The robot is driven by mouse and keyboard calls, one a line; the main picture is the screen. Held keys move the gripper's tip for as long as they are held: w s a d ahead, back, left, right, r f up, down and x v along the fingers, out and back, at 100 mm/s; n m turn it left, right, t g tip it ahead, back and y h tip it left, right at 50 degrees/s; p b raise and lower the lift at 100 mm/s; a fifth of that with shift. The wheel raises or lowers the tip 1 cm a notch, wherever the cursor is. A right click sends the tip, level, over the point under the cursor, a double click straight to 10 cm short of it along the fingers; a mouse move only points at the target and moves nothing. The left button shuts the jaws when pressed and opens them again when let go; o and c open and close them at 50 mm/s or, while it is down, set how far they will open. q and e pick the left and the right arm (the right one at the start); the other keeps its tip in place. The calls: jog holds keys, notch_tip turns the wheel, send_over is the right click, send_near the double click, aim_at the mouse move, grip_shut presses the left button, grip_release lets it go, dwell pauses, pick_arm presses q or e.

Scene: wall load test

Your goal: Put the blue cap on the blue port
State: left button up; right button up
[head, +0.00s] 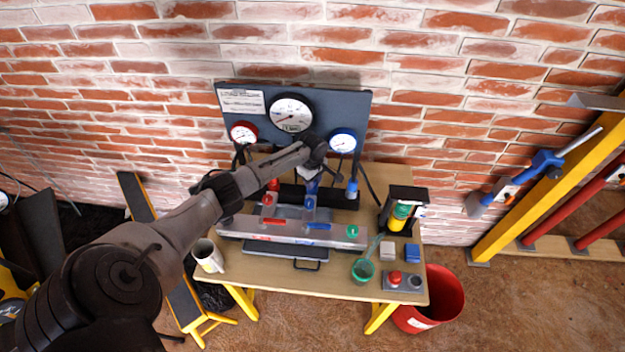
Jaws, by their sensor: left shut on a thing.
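My left arm reaches in from the left, and its gripper (312,172) points down over the back of the bench fixture. It is shut on a small blue piece (311,187), which looks like the blue cap. This piece is just above or at the blue port (310,203) on the grey manifold (340,240); I cannot tell whether they touch. The wrist partly hides that area from above. A red fitting (273,184) stands to the left, and a blue hose end (352,188) hangs to the right. My right gripper is not in view.
A dark gauge panel (350,105) stands behind against the brick wall. A red bucket (447,297) stands on the floor.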

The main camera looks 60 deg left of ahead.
pick_arm(q)
jog(key=o, duration=1.5)
notch_tip(320, 180, up, 4)
jog(key=p, duration=0.4)
jog(key=shift+p, duration=0.35)
notch_tip(320, 180, up, 4)
jog(key=p, duration=0.5)
